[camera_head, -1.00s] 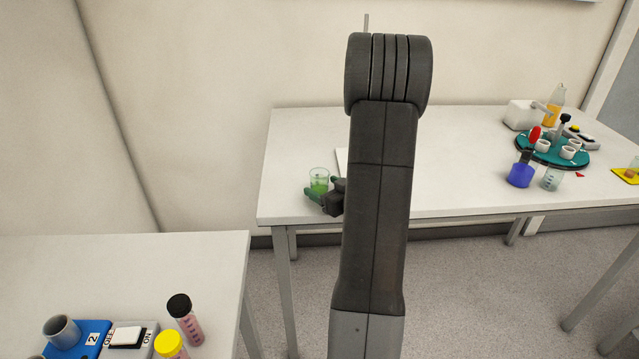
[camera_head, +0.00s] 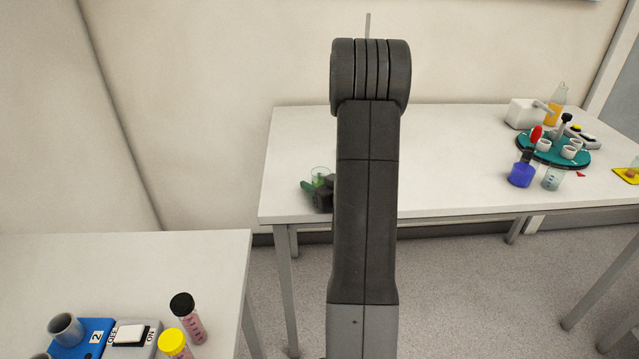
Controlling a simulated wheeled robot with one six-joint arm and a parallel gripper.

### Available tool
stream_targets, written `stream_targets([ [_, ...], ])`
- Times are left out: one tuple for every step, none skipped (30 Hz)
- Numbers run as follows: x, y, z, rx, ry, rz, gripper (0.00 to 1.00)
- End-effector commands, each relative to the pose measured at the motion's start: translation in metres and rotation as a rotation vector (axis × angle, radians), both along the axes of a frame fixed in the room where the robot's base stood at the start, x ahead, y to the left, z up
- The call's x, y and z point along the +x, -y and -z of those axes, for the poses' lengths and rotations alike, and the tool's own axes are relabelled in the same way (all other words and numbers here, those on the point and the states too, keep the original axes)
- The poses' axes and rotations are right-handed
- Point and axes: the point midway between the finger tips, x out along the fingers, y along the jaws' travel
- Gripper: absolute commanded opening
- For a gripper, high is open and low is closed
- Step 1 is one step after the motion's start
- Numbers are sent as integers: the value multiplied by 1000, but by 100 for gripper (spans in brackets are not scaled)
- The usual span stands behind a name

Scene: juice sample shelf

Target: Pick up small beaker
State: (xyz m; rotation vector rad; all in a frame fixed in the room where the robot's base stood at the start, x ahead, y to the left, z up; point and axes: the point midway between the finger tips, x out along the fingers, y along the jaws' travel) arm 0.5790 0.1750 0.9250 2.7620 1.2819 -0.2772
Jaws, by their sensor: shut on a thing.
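The small clear beaker (camera_head: 320,173) with green contents is at the left part of the far white table. My gripper (camera_head: 314,190) is shut on the beaker, with its dark fingers covering most of the lower part. Only the beaker's upper part and rim show clearly, and it looks upright. Whether its base touches the table cannot be told. My arm hides the area just right of the gripper.
The far table (camera_head: 450,180) carries a blue flask (camera_head: 520,175), another beaker (camera_head: 552,178) and a teal round rack (camera_head: 553,150) at right. The near left table holds a blue block (camera_head: 82,340), a switch box (camera_head: 132,335) and capped vials (camera_head: 190,320).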

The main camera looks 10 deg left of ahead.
Motion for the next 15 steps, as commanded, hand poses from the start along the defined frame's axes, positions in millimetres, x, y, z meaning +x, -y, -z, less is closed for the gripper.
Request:
stream_targets([
  [0, 0, -1, 1, 1, 0, 19],
  [0, 0, -2, 0, 1, 0, 19],
  [0, 0, -3, 1, 2, 0, 19],
  [0, 0, -5, 1, 2, 0, 19],
  [0, 0, -8, 0, 3, 0, 19],
  [0, 0, -12, 0, 4, -1, 19],
  [0, 0, -16, 0, 4, -1, 19],
  [0, 0, -20, 1, 5, 0, 19],
  [0, 0, -27, 0, 6, 0, 19],
  [0, 0, -32, 0, 6, 0, 19],
  [0, 0, -38, 0, 6, 0, 19],
  [0, 0, -45, 1, 7, 0, 19],
  [0, 0, -50, 0, 6, 0, 19],
  [0, 0, -55, 0, 6, 1, 19],
  [0, 0, -63, 1, 7, -1, 19],
])
